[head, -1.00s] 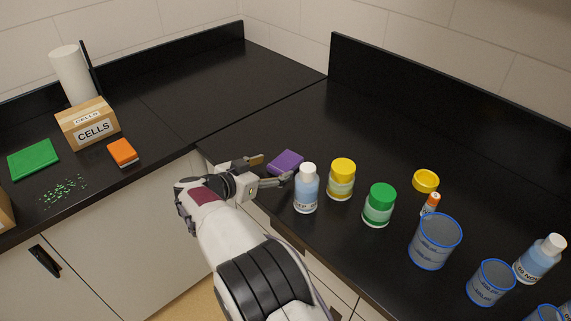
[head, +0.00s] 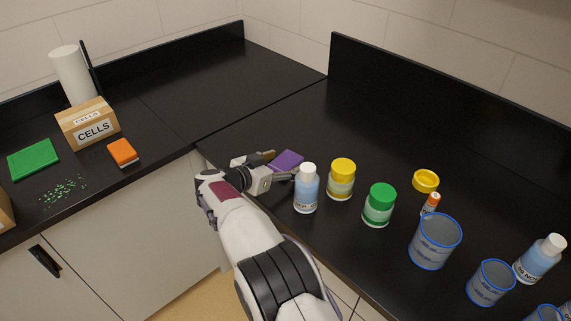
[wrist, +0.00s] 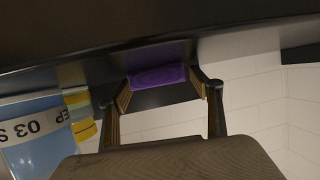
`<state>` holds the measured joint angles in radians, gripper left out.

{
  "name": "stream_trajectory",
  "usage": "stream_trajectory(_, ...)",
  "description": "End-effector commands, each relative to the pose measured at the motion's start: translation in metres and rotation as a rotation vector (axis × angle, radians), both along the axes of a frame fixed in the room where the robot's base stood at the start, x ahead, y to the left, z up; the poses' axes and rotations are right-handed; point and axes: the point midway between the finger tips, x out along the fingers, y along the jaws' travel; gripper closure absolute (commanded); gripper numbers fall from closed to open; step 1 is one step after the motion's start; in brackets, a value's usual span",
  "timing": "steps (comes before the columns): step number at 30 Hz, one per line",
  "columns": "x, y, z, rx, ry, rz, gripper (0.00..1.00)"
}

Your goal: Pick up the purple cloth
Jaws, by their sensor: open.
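The purple cloth (head: 288,160) is a small folded block lying on the black counter near its front corner, left of the blue bottle. My gripper (head: 272,165) is open at the counter's edge, beside the cloth, with its fingers pointing toward it. In the wrist view the cloth (wrist: 157,77) appears between and just beyond the two open fingertips (wrist: 163,88). Nothing is held. I cannot tell whether a finger touches the cloth.
A blue bottle (head: 306,190) with a white cap stands close to the right finger. A yellow-lidded jar (head: 341,180) and a green-lidded jar (head: 379,206) stand farther right. An orange sponge-like block (head: 123,152) lies on the left counter. The counter behind the cloth is clear.

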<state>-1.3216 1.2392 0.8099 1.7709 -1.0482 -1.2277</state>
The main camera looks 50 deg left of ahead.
Motion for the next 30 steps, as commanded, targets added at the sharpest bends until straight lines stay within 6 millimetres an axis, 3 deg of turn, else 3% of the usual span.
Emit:
stream_trajectory(7,0.0,0.0,0.0,0.0,0.0,0.0,0.35)
stream_trajectory(11,0.0,0.0,0.0,0.0,0.0,0.0,0.67)
stream_trajectory(12,0.0,0.0,0.0,0.0,0.0,0.0,0.7)
stream_trajectory(23,0.0,0.0,0.001,0.0,0.0,0.0,0.7)
stream_trajectory(30,0.0,0.0,0.015,0.002,-0.001,0.0,0.7)
